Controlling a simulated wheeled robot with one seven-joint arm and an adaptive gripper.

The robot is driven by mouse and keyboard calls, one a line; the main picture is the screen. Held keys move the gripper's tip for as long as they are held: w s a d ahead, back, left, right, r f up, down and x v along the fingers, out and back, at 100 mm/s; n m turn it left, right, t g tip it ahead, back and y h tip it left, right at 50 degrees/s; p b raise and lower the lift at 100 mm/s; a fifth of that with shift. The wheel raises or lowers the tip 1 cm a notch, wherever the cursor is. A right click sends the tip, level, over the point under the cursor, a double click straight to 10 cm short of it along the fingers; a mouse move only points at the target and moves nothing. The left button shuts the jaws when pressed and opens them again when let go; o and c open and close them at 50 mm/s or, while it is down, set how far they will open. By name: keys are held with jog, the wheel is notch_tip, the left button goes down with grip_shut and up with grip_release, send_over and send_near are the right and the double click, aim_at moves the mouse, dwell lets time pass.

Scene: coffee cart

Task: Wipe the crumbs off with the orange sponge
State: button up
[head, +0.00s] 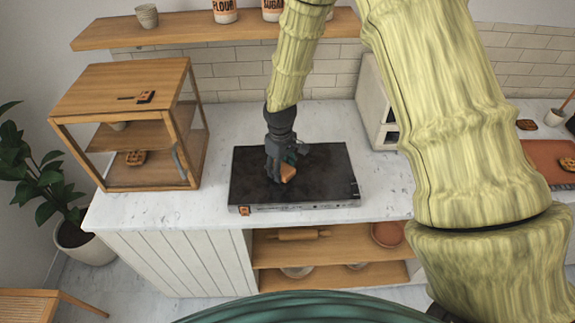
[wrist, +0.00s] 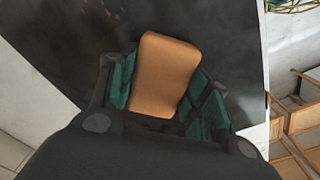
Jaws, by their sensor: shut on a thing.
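The orange sponge (wrist: 165,75) is held between the two green-padded fingers of my gripper (wrist: 163,100) in the wrist view. In the head view my gripper (head: 283,168) is over the middle of a dark flat slab (head: 325,180) on the counter, with the sponge (head: 288,173) showing at its tip. The sponge is at or just above the slab's surface; I cannot tell if it touches. A few small pale specks, perhaps crumbs (wrist: 110,17), show on the dark surface at the top of the wrist view. Crumbs are too small to make out in the head view.
The slab lies on a marble counter (head: 120,212). A wooden display case (head: 125,90) stands at the left, and a pale boxy appliance (head: 372,100) at the back right. A wall shelf (head: 180,30) with canisters runs above. Open shelves are below the counter.

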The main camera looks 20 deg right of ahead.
notch_tip(320, 180, up, 4)
jog(key=shift+a+r+p, duration=0.1)
jog(key=shift+r+p, duration=0.05)
jog(key=shift+p, duration=1)
notch_tip(320, 180, up, 2)
jog(key=shift+w+a+r+p, duration=0.1)
jog(key=shift+p, duration=0.6)
jog(key=shift+r+p, duration=0.3)
jog(key=shift+r, duration=0.65)
